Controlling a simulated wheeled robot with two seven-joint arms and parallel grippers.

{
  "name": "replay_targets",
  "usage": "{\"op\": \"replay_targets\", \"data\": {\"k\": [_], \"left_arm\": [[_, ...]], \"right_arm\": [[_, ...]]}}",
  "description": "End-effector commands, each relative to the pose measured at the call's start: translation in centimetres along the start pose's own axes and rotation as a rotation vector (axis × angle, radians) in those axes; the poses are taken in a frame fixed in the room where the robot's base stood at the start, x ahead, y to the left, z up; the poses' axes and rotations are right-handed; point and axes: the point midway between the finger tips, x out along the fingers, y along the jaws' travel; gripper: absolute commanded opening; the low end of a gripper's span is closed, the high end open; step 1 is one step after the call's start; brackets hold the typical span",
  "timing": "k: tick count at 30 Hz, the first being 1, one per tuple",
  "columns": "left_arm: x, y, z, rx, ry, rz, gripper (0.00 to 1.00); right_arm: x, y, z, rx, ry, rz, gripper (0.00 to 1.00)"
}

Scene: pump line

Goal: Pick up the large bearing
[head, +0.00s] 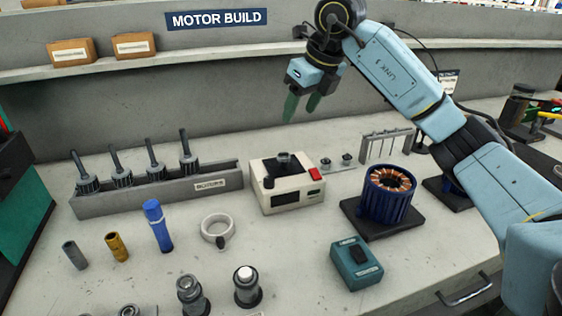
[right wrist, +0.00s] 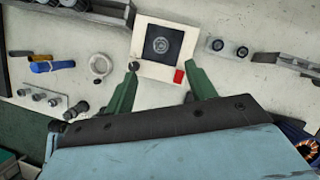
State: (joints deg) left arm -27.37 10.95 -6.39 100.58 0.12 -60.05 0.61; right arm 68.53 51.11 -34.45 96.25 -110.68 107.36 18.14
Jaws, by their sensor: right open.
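My right gripper (head: 302,105) has green fingers, is open and empty, and hangs well above and behind the box. My left gripper is not in view.
Two small bearings (head: 346,159) lie right of the box. A grey tray of rotors (head: 200,190) stands left, a blue stator (head: 388,200) right. A shelf (head: 220,47) runs behind.

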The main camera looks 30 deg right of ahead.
Motion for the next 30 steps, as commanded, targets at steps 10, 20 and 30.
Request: {"op": "replay_targets", "data": {"k": [10, 20, 30], "left_arm": [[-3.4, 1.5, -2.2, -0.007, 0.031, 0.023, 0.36], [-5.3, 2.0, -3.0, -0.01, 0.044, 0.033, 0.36], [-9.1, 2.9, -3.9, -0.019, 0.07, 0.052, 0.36]], "right_arm": [[6.4, -0.1, -0.3, 0.002, 0.009, -0.005, 0.56], [8.7, -0.1, -0.3, 0.001, 0.006, -0.004, 0.56], [12.6, 0.0, -0.5, 0.001, 0.007, -0.004, 0.56]]}}
